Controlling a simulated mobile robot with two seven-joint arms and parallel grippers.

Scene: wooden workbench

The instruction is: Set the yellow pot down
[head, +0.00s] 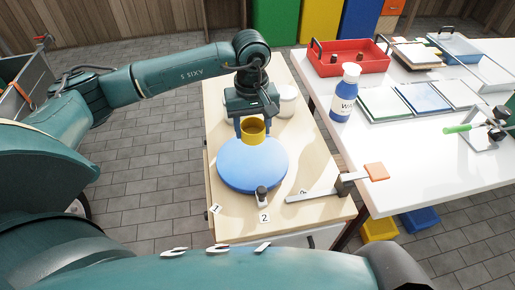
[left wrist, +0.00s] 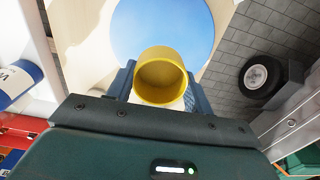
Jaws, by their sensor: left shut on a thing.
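The yellow pot (head: 253,130) is a small open-topped cylinder. My left gripper (head: 253,124) is shut on it, with a finger on either side. In the left wrist view the pot (left wrist: 161,76) sits between the two fingers of the gripper (left wrist: 160,88), and its inside looks empty. It is upright at the far edge of the round blue disc (head: 252,166) in the head view. I cannot tell whether its base touches anything. The disc also shows in the left wrist view (left wrist: 160,25). My right gripper is not in view.
The disc lies on a wooden workbench (head: 310,207). White jars (head: 287,100) stand behind the pot. A small dark-capped bottle (head: 262,195), number tags and a clamp bar (head: 315,193) are near the front. A white table (head: 410,150) with a blue-white bottle (head: 344,95) and red tray (head: 349,61) stands right.

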